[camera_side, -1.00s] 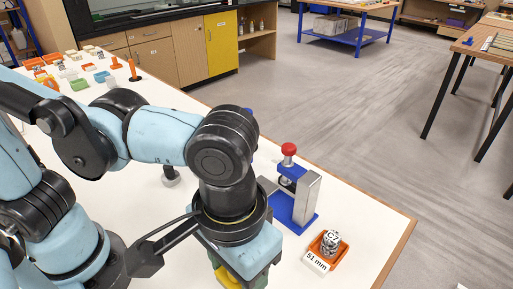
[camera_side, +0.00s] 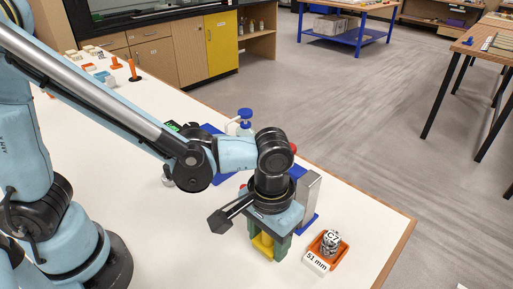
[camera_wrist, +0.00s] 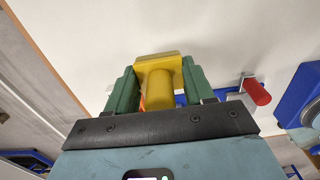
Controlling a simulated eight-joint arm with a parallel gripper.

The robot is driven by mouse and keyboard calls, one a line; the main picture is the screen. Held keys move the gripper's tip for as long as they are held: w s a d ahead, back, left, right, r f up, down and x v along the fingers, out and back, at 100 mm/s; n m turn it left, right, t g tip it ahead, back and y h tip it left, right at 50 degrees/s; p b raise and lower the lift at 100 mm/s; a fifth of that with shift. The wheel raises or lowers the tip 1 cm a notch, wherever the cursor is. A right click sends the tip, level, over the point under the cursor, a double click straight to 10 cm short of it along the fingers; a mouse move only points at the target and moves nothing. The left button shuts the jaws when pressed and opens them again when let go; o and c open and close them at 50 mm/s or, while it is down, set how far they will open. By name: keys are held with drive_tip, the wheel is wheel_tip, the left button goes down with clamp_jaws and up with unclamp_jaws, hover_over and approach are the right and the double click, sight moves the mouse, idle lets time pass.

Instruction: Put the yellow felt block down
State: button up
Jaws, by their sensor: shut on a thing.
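The yellow felt block (camera_side: 263,244) is between the green fingers of my gripper (camera_side: 267,242) in the side view, near the front of the blue-based press. In the wrist view the yellow block (camera_wrist: 158,82) shows a wide flat end and a narrower round part, with a green finger of my gripper (camera_wrist: 160,90) pressed close on each side. My gripper is shut on it. I cannot tell whether the underside of the block touches the white table (camera_side: 190,255).
The press (camera_side: 308,195) with a blue base stands just behind my gripper; its red knob (camera_wrist: 257,92) shows in the wrist view. An orange tray (camera_side: 331,256) with a C7 jar and a 51 mm label (camera_side: 316,262) is to the right. A blue-topped bottle (camera_side: 245,120) stands farther back.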

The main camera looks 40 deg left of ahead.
sight(268, 250)
drive_tip(key=shift+f, duration=2)
drive_tip(key=shift+f, duration=0.15)
drive_tip(key=o, duration=1.1)
wheel_tip(268, 250, up, 12)
drive_tip(key=shift+r, duration=0.1)
drive_tip(key=w+a+r+t, duration=0.1)
drive_tip(key=a+t, duration=0.6)
drive_tip(key=a, duration=1.3)
drive_tip(key=shift+w+a+r, duration=0.25)
drive_tip(key=shift+w+a, duration=0.15)
drive_tip(key=shift+w, duration=0.2)
